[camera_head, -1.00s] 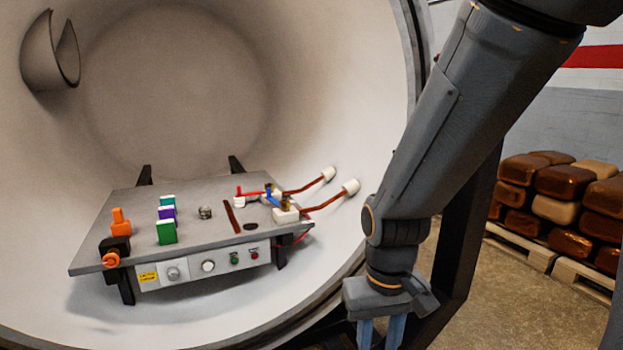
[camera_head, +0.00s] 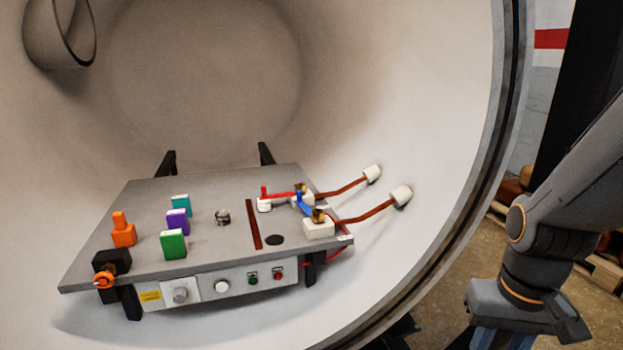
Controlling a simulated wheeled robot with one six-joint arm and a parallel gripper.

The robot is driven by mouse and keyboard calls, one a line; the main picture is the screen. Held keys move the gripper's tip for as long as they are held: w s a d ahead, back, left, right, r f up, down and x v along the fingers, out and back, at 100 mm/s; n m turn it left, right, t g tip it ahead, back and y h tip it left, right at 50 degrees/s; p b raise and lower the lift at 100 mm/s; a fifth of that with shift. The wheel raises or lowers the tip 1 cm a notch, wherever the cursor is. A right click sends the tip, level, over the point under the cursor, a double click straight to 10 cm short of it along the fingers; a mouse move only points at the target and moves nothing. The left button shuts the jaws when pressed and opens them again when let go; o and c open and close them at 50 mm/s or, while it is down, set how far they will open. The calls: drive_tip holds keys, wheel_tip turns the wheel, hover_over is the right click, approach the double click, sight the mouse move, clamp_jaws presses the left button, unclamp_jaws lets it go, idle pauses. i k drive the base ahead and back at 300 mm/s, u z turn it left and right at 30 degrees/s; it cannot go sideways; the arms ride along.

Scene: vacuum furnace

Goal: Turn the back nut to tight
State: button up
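The back nut (camera_head: 299,187) is a small brass piece on the rear white block, at the right of the grey table in the vacuum chamber. A red bar (camera_head: 282,195) reaches it from the left. A second brass nut (camera_head: 318,214) sits on the front white block (camera_head: 318,229), and a blue bar (camera_head: 304,205) runs between the two nuts. How tight either nut is cannot be told. My gripper (camera_head: 497,340) points down outside the chamber, at the lower right, well away from both nuts. Its bluish fingers look apart with nothing between them; their tips are cut off.
Copper rods (camera_head: 375,211) run from the blocks to white insulators (camera_head: 401,196) on the chamber wall. Coloured blocks (camera_head: 173,243) and an orange-black clamp (camera_head: 109,266) stand at the table's left. The chamber rim (camera_head: 484,190) lies between my gripper and the table.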

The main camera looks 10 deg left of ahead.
sight(301, 186)
drive_tip(key=u, duration=0.4)
drive_tip(key=i, duration=0.55)
drive_tip(key=u, duration=0.5)
drive_tip(key=k, duration=0.35)
drive_tip(key=u, duration=0.15)
